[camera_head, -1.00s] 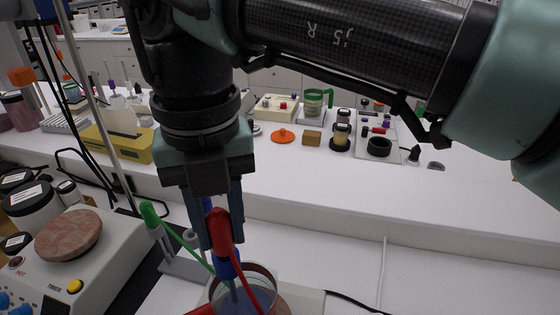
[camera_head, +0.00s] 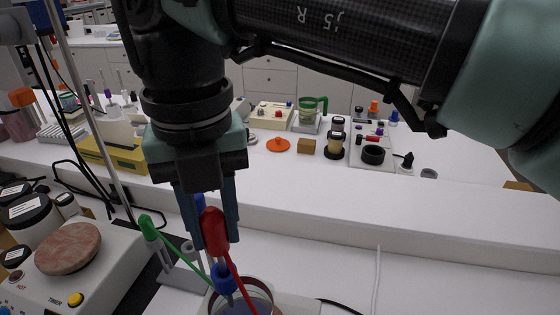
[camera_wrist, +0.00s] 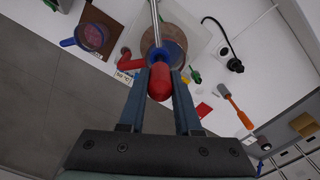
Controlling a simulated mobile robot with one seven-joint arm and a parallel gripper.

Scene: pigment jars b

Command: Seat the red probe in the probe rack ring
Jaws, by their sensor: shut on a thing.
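My gripper (camera_head: 207,225) is shut on the red probe's thick red body (camera_head: 215,232), above the glass beaker (camera_head: 258,285) in the head view. In the wrist view the red body (camera_wrist: 159,84) sits between my fingertips (camera_wrist: 158,80), with a metal rod (camera_wrist: 154,20) beyond it. A blue part (camera_head: 225,280) shows just below the red body; I cannot tell whether it is joined to it. A red cable runs down from the probe. The grey probe rack (camera_head: 182,275) stands left of the beaker, beside the green probe (camera_head: 147,228). Its ring is not clearly visible.
A hotplate with a reddish round top (camera_head: 68,248) stands left. A thin metal stand rod (camera_head: 95,110) rises near it. A raised shelf behind holds a yellow box (camera_head: 125,155), an orange disc (camera_head: 278,145) and jars. Bench space right of the beaker is mostly clear, with cables.

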